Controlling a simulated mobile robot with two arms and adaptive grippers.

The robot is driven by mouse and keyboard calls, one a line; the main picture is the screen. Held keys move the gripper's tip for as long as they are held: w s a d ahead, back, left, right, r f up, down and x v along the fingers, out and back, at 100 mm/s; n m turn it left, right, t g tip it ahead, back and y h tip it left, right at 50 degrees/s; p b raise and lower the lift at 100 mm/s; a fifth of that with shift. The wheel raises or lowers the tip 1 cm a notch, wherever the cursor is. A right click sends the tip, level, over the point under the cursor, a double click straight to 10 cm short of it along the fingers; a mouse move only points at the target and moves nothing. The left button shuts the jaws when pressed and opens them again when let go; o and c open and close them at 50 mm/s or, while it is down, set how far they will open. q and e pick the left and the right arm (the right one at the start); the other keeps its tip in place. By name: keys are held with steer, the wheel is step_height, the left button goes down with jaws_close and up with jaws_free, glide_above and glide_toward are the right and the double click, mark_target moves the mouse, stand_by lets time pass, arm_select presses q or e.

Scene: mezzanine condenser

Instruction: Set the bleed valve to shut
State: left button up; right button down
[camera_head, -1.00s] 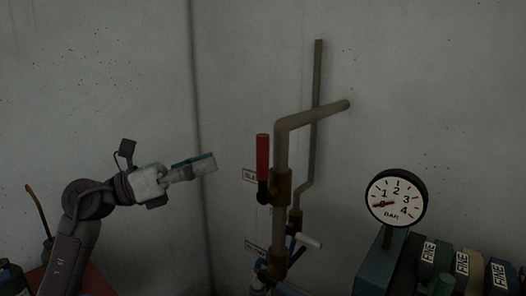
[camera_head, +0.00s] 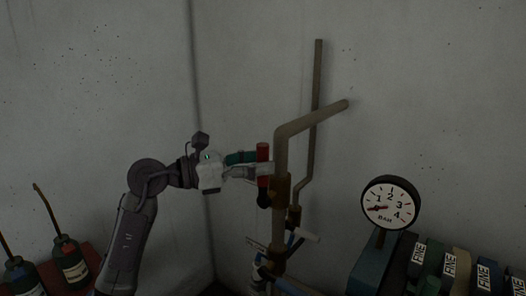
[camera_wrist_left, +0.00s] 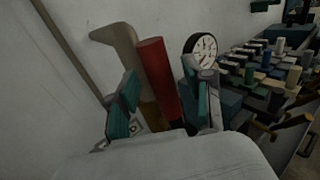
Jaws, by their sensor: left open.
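The bleed valve's red lever (camera_head: 263,154) stands upright beside the vertical brown pipe, above its brass body (camera_head: 280,188). My left gripper (camera_head: 262,163) reaches in from the left with its fingers at the lever, covering part of it. In the left wrist view the red lever (camera_wrist_left: 159,80) rises between the two green-padded fingers of my left gripper (camera_wrist_left: 160,104), which are apart. The lever does not look clamped. The valve's label is mostly hidden behind the gripper. My right gripper is not in view.
A pressure gauge (camera_head: 391,204) stands to the right, its needle near 1. Boxes marked FINE (camera_head: 450,268) line the lower right. Oil cans (camera_head: 71,262) stand lower left.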

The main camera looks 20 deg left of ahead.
arm_select(q)
steer(key=shift+w+d, duration=0.35)
steer(key=shift+d, duration=0.15)
jaws_close()
